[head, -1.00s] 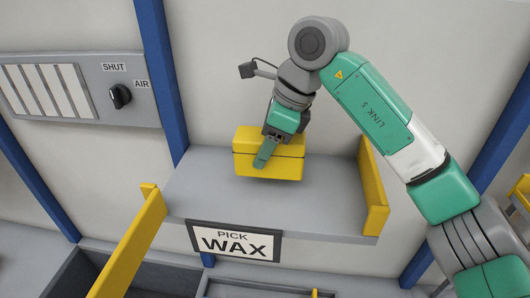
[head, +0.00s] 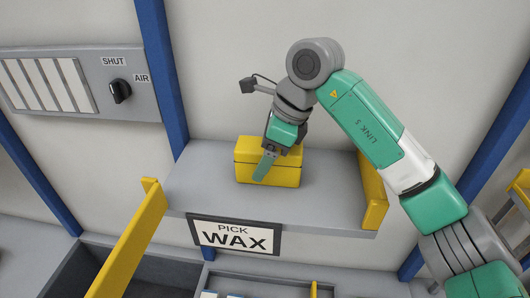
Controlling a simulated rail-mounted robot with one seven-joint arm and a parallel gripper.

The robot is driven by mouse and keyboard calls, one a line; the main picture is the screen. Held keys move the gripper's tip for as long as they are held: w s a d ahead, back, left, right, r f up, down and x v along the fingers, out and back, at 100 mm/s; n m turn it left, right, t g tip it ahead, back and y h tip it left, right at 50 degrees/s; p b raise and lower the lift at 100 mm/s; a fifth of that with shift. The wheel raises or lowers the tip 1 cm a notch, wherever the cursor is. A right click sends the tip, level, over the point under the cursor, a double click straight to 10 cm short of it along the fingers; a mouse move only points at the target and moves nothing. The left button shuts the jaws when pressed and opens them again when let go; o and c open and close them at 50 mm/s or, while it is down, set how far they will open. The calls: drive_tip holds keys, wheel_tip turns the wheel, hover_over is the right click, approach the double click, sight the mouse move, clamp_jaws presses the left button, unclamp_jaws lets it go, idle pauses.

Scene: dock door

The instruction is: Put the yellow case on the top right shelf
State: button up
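The yellow case (head: 288,173) is upright over the grey shelf (head: 325,195) marked PICK WAX, towards its back left. Its underside looks at or very near the shelf surface. My gripper (head: 268,158) reaches down over the case from above. One green finger lies across the case's front; the other finger is hidden behind or above the case. The gripper appears shut on the case, though the hidden finger leaves this not fully clear.
Yellow side rails (head: 373,190) bound the shelf at right and left (head: 130,240). A grey panel (head: 130,75) with a black knob (head: 120,91) is on the wall at upper left. Blue posts (head: 160,75) flank the shelf. Dark bins (head: 80,275) lie below. The shelf's front and right are clear.

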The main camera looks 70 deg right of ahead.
drive_tip(key=v, duration=1.2)
drive_tip(key=shift+r+b, duration=0.15)
drive_tip(key=shift+b, duration=0.2)
drive_tip(key=shift+w, duration=0.15)
